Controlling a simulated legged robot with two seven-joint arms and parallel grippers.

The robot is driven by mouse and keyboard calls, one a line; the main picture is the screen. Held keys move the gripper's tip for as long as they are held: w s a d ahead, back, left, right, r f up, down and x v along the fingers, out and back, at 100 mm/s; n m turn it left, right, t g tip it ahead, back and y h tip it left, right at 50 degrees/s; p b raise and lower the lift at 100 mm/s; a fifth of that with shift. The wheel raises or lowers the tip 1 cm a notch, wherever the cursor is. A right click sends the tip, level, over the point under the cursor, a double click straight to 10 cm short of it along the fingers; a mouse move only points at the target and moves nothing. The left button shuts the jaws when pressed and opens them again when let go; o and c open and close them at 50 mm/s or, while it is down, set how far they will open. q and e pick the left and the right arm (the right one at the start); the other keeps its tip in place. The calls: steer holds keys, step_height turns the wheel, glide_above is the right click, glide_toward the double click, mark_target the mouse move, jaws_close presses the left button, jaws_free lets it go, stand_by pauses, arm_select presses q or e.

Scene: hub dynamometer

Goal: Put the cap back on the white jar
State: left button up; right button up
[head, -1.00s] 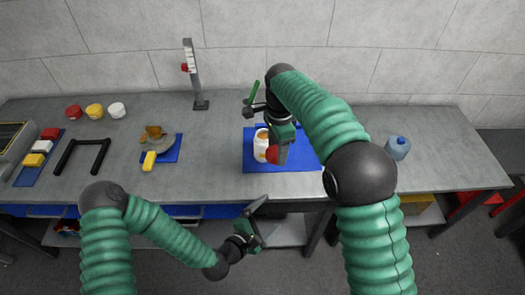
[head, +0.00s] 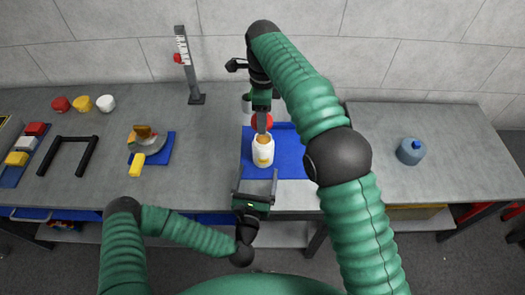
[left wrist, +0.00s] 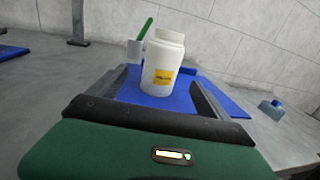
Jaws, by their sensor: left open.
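The white jar (head: 263,155) stands upright and uncapped on a blue mat (head: 291,160). Its orange-brown contents show at the mouth in the head view. In the left wrist view the jar (left wrist: 164,62) has a yellow label and a bare neck. A red cap (head: 256,119) is at the fingers of my right gripper (head: 262,122), which appears shut on it, above and behind the jar. The cap is partly hidden by a finger. My left gripper (head: 256,181) is open and empty at the mat's front edge, its fingers pointing toward the jar without touching it.
A scoop with a green handle (left wrist: 146,29) is behind the jar, at its left. A blue bottle (head: 411,152) stands at right. At left are a black frame (head: 67,140), a second blue mat with objects, a stand (head: 188,65), and several small tubs. The bench right of the mat is mostly clear.

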arm_select(q)
steer(key=shift+w+d+f, duration=0.1)
steer(key=shift+w+f, duration=0.05)
steer(key=shift+w, duration=0.4)
steer(key=shift+w+d+f, duration=0.1)
steer(key=shift+w, duration=0.4)
arm_select(e)
steer(key=shift+w+d+f, duration=0.1)
steer(key=shift+w+f, duration=0.2)
steer(key=shift+w, duration=0.15)
arm_select(q)
steer(key=w, duration=0.3)
steer(key=w+d, duration=0.1)
steer(key=w, duration=0.6)
steer(key=shift+w+d+r, duration=0.1)
steer(key=shift+d+r, duration=0.05)
steer(key=shift+d, duration=0.25)
arm_select(e)
steer(key=shift+s+r, duration=0.1)
steer(key=shift+s, duration=0.05)
steer(key=shift+d, duration=0.1)
arm_select(q)
jaws_close()
arm_select(e)
glide_above(264, 142)
steer(key=shift+f, duration=2.4)
